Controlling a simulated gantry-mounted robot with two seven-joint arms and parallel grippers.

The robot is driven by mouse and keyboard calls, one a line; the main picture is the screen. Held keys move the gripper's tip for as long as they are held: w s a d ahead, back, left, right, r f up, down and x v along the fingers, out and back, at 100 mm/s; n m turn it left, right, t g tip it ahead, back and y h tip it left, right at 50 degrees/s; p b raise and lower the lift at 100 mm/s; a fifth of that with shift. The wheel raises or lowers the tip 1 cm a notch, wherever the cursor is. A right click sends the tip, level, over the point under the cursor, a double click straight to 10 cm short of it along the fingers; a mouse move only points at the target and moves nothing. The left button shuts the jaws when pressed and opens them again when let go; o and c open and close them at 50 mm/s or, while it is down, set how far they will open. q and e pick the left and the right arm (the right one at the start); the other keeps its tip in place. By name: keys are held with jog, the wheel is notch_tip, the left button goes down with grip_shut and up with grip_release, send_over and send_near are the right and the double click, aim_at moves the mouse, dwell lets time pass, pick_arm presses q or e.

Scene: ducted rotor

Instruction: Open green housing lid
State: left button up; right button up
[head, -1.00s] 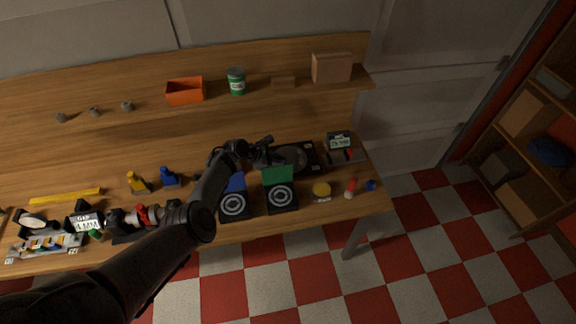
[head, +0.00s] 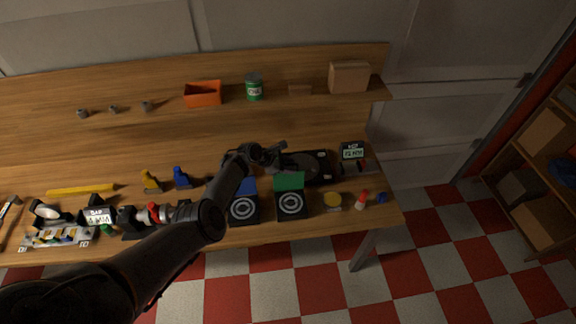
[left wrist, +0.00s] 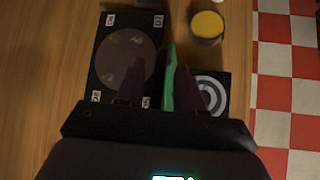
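The green lid (head: 289,181) stands raised at the back edge of a black housing (head: 291,206) with a white ring pattern, in the head view. In the left wrist view the lid (left wrist: 170,82) shows nearly edge-on as a green strip, with the ringed housing (left wrist: 211,90) to its right. My left gripper (head: 279,153) is open, just behind and left of the lid in the head view. In the left wrist view its two dark fingers (left wrist: 160,70) lie either side of the green strip. I cannot tell whether they touch it. My right gripper is not in view.
A similar housing with a blue lid (head: 245,186) stands directly left. Behind the green lid lies a black plate with a round disc (head: 308,167). A yellow round piece (head: 333,200) and a red-topped piece (head: 361,200) stand to the right, near the table's front edge.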

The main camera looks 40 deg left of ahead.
pick_arm(q)
jog(key=shift+s+a+r, duration=0.1)
jog(key=shift+r, duration=0.15)
jog(key=p+v, duration=0.5)
jog(key=v, duration=0.5)
jog(key=shift+s, duration=0.2)
